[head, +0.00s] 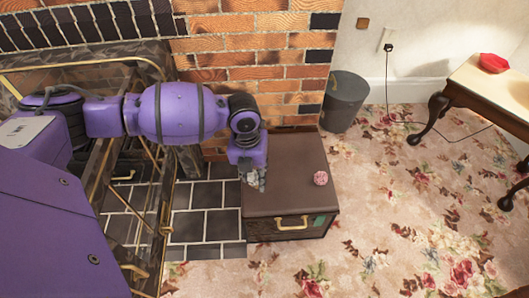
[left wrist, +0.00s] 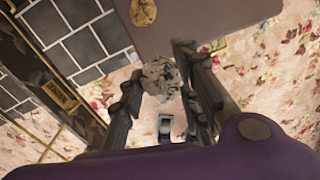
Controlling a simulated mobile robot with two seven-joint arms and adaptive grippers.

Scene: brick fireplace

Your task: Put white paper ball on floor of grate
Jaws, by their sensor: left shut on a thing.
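My left gripper (head: 254,174) hangs pointing down by the left edge of the brown box's top. It is shut on a crumpled greyish-white paper ball (left wrist: 161,79), which sits between the fingers in the left wrist view. In the head view only a small pale part of the paper ball (head: 258,182) shows below the gripper. The fireplace is at the left behind a brass-framed screen (head: 150,190), partly covered by my left arm. I cannot make out the grate floor. My right gripper is not in view.
A pink crumpled ball (head: 320,178) lies on the brown box (head: 285,200), which has a brass handle. Dark hearth tiles (head: 205,225) lie left of the box. A grey bin (head: 345,100) and a wooden table (head: 490,85) stand to the right. Flowered carpet (head: 400,220) is open floor.

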